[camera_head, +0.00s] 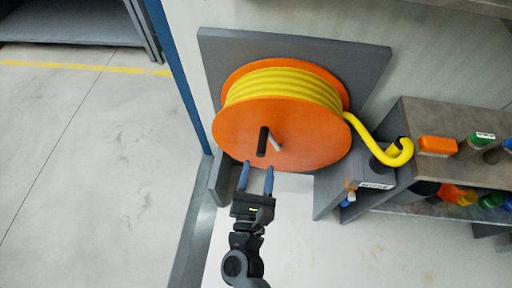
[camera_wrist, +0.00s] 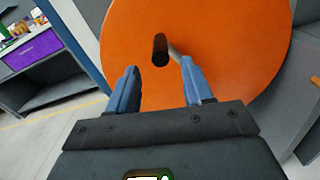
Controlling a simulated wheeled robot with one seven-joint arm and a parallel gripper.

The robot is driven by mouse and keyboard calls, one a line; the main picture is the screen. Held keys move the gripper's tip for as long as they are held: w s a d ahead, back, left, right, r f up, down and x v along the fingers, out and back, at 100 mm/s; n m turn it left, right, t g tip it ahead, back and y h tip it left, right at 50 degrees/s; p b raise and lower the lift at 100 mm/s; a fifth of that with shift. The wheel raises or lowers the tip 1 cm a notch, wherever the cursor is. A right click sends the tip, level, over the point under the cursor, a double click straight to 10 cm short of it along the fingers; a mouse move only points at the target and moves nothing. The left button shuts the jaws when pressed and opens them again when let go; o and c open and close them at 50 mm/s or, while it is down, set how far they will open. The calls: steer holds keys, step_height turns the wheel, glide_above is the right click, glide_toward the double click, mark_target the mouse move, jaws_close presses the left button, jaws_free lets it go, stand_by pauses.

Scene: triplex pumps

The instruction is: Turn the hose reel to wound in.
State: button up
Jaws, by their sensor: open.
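The hose reel (camera_head: 240,125) is an orange drum with yellow hose wound on it, mounted on a grey back panel. Its orange front disc also fills much of the wrist view (camera_wrist: 240,60). A black crank handle (camera_head: 263,140) sticks out from the disc near its middle, beside a light metal rod; it also shows in the wrist view (camera_wrist: 160,49). My gripper (camera_head: 257,168) has blue fingers and is open and empty, just below the handle in the head view. In the wrist view the handle appears between and beyond the fingertips, apart from them.
The hose's free end (camera_head: 400,152) curls over a grey block labelled HOSE (camera_head: 376,185) at the right. A shelf (camera_head: 450,172) with orange, green and other items stands further right. A blue post (camera_head: 172,60) stands left of the reel. Open floor lies at the left.

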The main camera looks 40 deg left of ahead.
mark_target(261, 154)
steer(key=x, duration=0.5)
steer(key=shift+w+a, duration=0.2)
steer(key=shift+w, duration=0.15)
jaws_close()
stand_by(0.4)
